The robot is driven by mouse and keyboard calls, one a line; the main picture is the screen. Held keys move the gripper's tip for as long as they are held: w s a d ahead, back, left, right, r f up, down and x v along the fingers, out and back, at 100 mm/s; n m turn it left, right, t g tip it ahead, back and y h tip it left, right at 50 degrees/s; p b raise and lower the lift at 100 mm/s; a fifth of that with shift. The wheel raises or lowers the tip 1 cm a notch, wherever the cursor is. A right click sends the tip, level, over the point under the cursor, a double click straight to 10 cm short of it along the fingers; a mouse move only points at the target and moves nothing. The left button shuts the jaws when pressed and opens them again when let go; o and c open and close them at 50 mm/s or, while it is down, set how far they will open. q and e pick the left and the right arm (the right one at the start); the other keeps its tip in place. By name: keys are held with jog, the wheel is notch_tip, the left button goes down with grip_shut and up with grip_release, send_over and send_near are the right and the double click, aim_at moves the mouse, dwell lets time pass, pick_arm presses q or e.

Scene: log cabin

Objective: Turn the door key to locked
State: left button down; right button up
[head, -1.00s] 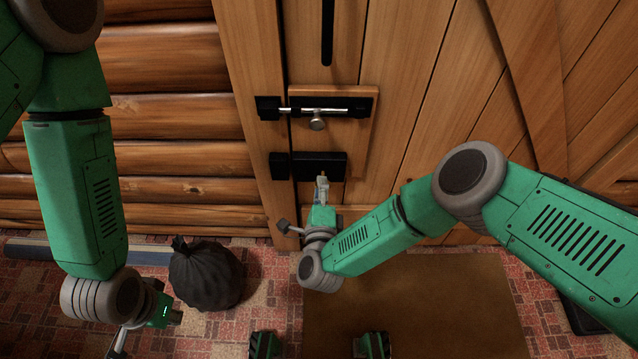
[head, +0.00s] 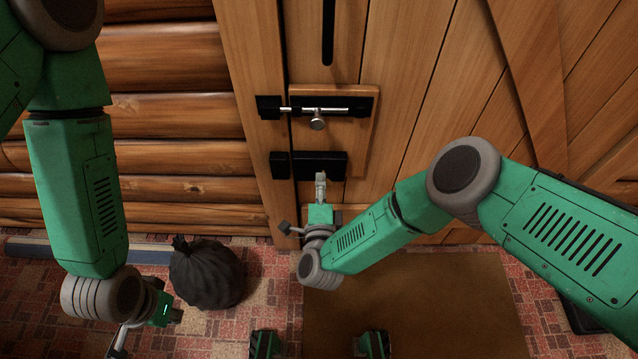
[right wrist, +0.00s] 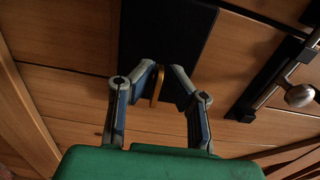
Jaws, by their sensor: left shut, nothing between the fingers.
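The brass-coloured key (right wrist: 157,86) stands edge-on from a black lock plate on the door in the right wrist view. The black lock box (head: 322,163) is below the sliding bolt in the head view, where the key is hidden. My right gripper (head: 320,178) is just below and in front of this box. In the right wrist view its two fingers (right wrist: 165,80) are apart, one on each side of the key. The key is nearer the left finger, and a gap shows on its right. My left gripper (head: 177,316) is shut and empty, low at the left.
A metal sliding bolt (head: 318,110) with a round knob sits above the lock box. The log wall (head: 180,120) is left of the door frame. A black bag (head: 205,273) and a brown mat (head: 410,300) lie on the floor.

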pick_arm(q)
jog(key=shift+a+f, duration=0.1)
pick_arm(e)
jog(key=shift+o, duration=0.2)
jog(key=shift+w, duration=0.15)
jog(key=shift+s, duration=0.35)
pick_arm(q)
jog(key=shift+w+d, duration=0.1)
jog(key=shift+d, duration=0.3)
pick_arm(e)
jog(key=s, duration=1.1)
jog(key=shift+s, duration=0.2)
jog(key=shift+r, duration=0.15)
pick_arm(q)
jog(key=shift+a, duration=0.4)
pick_arm(e)
jog(key=shift+a, duration=0.15)
